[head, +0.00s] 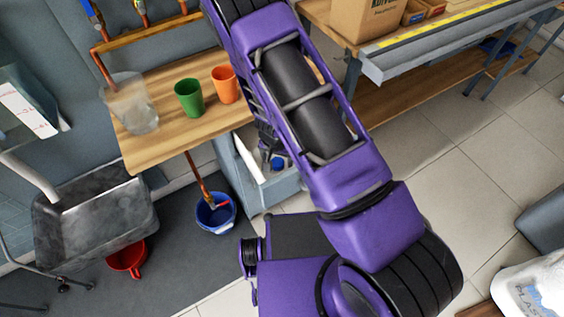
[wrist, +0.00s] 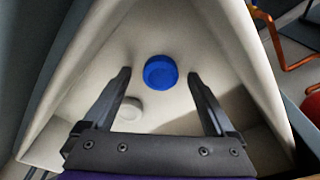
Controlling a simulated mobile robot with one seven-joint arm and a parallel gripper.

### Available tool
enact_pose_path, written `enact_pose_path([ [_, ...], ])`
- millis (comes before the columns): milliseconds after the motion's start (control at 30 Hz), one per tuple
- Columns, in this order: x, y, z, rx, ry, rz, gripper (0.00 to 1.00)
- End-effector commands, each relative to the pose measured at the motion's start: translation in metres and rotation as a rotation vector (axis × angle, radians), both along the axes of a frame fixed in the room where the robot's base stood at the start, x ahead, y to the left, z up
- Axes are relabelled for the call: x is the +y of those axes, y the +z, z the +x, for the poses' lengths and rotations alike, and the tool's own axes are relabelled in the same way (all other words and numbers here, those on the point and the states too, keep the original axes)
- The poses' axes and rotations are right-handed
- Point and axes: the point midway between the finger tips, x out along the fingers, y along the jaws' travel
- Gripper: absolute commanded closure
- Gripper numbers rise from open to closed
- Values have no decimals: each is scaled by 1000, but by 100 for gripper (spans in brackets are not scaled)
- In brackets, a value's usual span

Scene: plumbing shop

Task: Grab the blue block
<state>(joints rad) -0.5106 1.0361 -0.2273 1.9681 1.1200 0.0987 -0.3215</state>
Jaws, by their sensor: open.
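The blue block (wrist: 160,71) shows in the wrist view as a round, cap-like blue piece on the floor of a pale container (wrist: 215,50). My gripper (wrist: 158,75) is open, with one finger on each side of the block in the picture and nothing held. I cannot tell how far above it the fingertips are. In the head view, a small blue piece (head: 277,163) shows inside a grey bin (head: 283,190) below the wooden bench. My gripper (head: 268,147) is there too, partly hidden by my arm.
A pale round piece (wrist: 130,108) lies near the left finger, inside the container. The container's slanting walls stand close on both sides. Green (head: 189,97) and orange (head: 225,85) cups stand on the bench (head: 165,140). A blue bucket (head: 215,214) stands left of the bin.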

Motion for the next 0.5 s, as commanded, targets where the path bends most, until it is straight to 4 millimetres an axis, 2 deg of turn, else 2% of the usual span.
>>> enact_pose_path([
  [300, 2, -3, 0, -1, 0, 1, 9],
  [367, 2, -3, 0, -1, 0, 1, 19],
  [500, 2, -2, 0, -1, 0, 0, 44],
])
